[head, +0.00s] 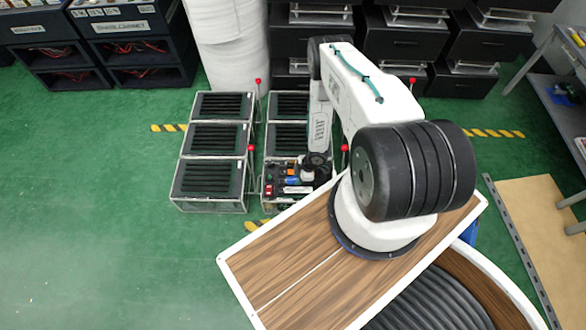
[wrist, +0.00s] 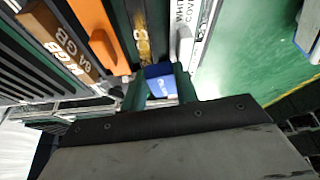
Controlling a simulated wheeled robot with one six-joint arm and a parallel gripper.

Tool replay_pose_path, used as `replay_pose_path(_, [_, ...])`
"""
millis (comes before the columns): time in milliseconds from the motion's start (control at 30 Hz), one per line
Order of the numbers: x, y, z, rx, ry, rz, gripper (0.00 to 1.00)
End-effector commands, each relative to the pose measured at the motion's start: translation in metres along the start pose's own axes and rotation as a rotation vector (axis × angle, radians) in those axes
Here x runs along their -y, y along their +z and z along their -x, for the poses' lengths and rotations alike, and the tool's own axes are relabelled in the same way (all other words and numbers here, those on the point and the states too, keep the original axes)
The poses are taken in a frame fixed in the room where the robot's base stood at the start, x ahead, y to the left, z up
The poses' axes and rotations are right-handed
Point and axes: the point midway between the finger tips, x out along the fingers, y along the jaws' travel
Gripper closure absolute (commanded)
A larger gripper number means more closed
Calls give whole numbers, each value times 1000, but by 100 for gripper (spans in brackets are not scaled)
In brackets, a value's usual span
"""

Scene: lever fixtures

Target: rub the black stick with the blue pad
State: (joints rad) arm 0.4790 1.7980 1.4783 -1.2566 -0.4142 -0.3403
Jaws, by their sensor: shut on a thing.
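In the wrist view a blue pad (wrist: 160,80) with white marking shows just beyond the dark edge of my gripper's body. My gripper (wrist: 160,94) is shut on it, with green finger-like parts on both sides; their tips are mostly hidden. A black stick (wrist: 149,30) with gold lettering lies just beyond the pad. I cannot tell whether they touch. In the head view my gripper (head: 318,165) is down at the front right box and partly hidden by my arm.
An orange stick (wrist: 104,45), a brown stick (wrist: 58,38) and a white piece (wrist: 196,30) lie near the black stick. Clear boxes (head: 208,185) with black slats and red-knobbed levers (head: 251,148) stand around. Green floor at the left is free.

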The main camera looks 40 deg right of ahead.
Motion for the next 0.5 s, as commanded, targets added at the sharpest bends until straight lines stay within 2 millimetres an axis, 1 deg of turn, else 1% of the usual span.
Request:
replay_pose_path(67, [2,-3,-3,0,1,-3,92])
replay_pose_path(133, [0,-4,2,0,2,-4,92])
replay_pose_path(200, [0,-8,14,0,3,-6,92])
replay_pose_path(500, [0,-16,39,1,3,-7,92])
